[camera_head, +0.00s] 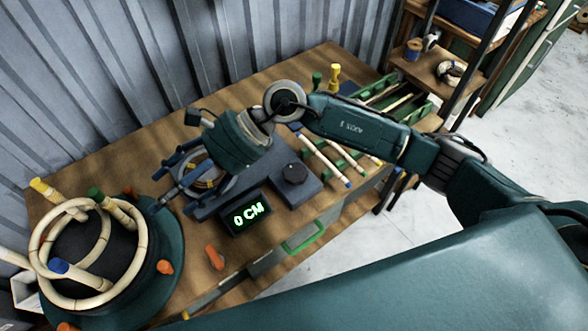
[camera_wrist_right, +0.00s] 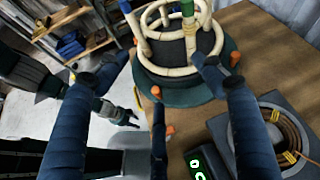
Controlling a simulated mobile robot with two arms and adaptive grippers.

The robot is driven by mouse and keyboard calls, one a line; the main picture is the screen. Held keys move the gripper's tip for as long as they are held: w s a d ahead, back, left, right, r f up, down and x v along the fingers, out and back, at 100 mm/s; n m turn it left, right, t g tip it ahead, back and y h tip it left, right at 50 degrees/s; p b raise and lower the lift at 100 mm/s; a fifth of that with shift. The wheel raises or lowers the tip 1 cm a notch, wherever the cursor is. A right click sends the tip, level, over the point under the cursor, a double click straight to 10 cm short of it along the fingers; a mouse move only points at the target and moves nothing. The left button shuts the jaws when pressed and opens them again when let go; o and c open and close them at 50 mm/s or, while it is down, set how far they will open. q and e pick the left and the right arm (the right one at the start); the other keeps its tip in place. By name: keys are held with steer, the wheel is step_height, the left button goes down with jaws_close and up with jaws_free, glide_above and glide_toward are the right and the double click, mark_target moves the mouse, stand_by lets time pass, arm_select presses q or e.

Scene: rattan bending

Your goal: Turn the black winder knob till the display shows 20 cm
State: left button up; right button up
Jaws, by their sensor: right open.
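The black winder knob (camera_head: 294,173) stands on the right part of the blue-grey winder base (camera_head: 312,190), on the wooden bench. The display (camera_head: 246,213) in front of it reads 0 CM in green; part of it shows in the right wrist view (camera_wrist_right: 198,168). My right gripper (camera_head: 160,184) is open and empty, left of the winder and well away from the knob. Its spread fingers (camera_wrist_right: 160,75) point toward the rattan frame in the wrist view. What appears to be my left gripper (camera_wrist_right: 124,116) is small at the left there; its opening is unclear.
A round rattan frame (camera_head: 50,280) on a dark green turntable (camera_head: 165,235) stands at the left, with orange pegs around it. A rattan coil (camera_head: 207,178) sits beneath my right gripper. Rattan sticks (camera_head: 328,163) lie right of the knob. A drawer with green handle (camera_head: 303,238) is in front.

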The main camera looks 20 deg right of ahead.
steer(key=w+d+f+n+h, duration=0.2)
steer(key=w+d+f+h, duration=0.1)
steer(key=d+f+h, duration=0.4)
steer(key=n+t+h, duration=0.2)
steer(key=h, duration=0.3)
glide_toward(294, 174)
step_height(294, 174, down, 7)
steer(key=p, duration=0.3)
steer(key=shift+f+p, duration=0.15)
steer(key=shift+p, duration=0.25)
steer(key=shift+f, duration=0.65)
steer(key=c, duration=1.1)
